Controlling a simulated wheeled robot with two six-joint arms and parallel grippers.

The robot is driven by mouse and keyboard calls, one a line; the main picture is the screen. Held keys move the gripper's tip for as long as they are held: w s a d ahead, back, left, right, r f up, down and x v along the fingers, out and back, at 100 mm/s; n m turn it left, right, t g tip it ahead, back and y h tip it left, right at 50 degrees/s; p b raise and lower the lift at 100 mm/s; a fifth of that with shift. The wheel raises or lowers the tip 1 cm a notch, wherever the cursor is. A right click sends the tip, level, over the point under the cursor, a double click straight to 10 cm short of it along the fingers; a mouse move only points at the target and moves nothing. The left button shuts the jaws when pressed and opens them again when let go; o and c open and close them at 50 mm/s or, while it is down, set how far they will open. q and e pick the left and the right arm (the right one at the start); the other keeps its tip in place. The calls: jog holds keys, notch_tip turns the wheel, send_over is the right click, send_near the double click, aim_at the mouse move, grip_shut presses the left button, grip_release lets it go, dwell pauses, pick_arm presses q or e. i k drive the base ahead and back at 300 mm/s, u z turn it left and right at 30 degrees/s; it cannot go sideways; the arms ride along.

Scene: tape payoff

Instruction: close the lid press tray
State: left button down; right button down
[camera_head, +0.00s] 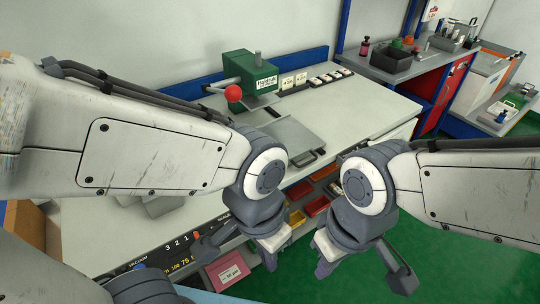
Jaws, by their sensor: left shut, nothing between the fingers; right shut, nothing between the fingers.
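A green press (249,75) stands at the back of the white bench, with a lever ending in a red ball knob (233,93). A flat grey tray (286,132) extends out in front of the press toward the bench's front edge, with a dark handle (306,158) at its near end. My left arm hides part of the tray's left side. My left gripper (270,258) points down in front of the bench, shut and empty, below and apart from the tray. My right gripper (322,266) is shut and empty just to its right, also apart from the tray.
The white bench (365,105) is clear right of the tray. A row of small labelled blocks (315,82) stands along its back. Open coloured bins (318,206) sit under the front edge. A shelf unit with a dark box (390,57) stands at the back right.

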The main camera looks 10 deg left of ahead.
aim_at(299, 143)
jog(key=k, duration=0.6)
jog(key=u, duration=0.6)
jog(key=i, duration=1.05)
jog(key=z, duration=0.65)
